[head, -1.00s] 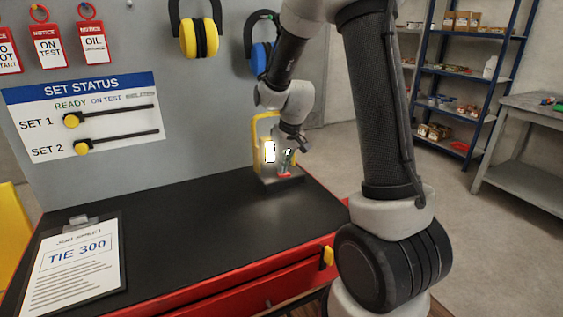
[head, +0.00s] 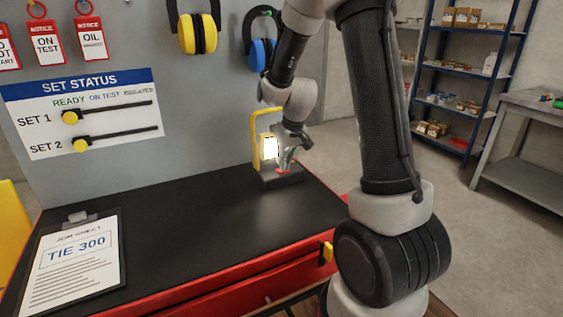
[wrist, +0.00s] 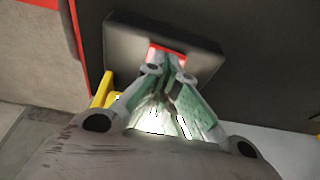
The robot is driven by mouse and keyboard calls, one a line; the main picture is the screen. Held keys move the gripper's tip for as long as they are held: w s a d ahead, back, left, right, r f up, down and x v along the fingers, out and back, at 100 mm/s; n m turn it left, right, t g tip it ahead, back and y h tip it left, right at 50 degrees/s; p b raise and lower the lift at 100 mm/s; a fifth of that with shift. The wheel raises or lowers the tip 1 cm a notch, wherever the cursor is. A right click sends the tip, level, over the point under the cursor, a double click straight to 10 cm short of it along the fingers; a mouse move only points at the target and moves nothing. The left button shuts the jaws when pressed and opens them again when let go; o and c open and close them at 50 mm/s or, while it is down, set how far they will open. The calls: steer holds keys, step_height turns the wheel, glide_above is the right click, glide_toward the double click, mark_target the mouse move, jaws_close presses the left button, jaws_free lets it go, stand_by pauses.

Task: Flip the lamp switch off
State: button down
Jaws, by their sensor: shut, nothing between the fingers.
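The lamp (head: 257,140) stands at the far right of the black bench top. It has a yellow frame, a bright lit panel (head: 270,147) and a dark base (wrist: 124,38). A red switch (wrist: 167,48) sits on the base; a little of the red shows in the head view (head: 283,172). My gripper (wrist: 167,64) is shut and empty, with its green-grey fingers pointing at the base. The fingertips are right at the red switch and hide part of it. I cannot tell whether they touch it, or which way the switch is tilted.
A clipboard with a job sheet (head: 75,252) lies at the bench's left. A status board (head: 82,112), red tags and ear defenders (head: 197,33) hang on the grey panel. The middle of the bench top (head: 190,205) is clear. A blue shelf rack stands behind at the right.

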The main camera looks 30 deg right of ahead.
steer(key=shift+r, duration=0.55)
steer(key=w+v, duration=0.1)
steer(key=v, duration=1.1)
steer(key=shift+s+d+r, duration=0.2)
steer(key=shift+d+r, duration=0.05)
steer(key=shift+r, duration=0.25)
steer(key=shift+w+a+r, duration=0.1)
steer(key=shift+a+r, duration=0.1)
steer(key=shift+a, duration=0.35)
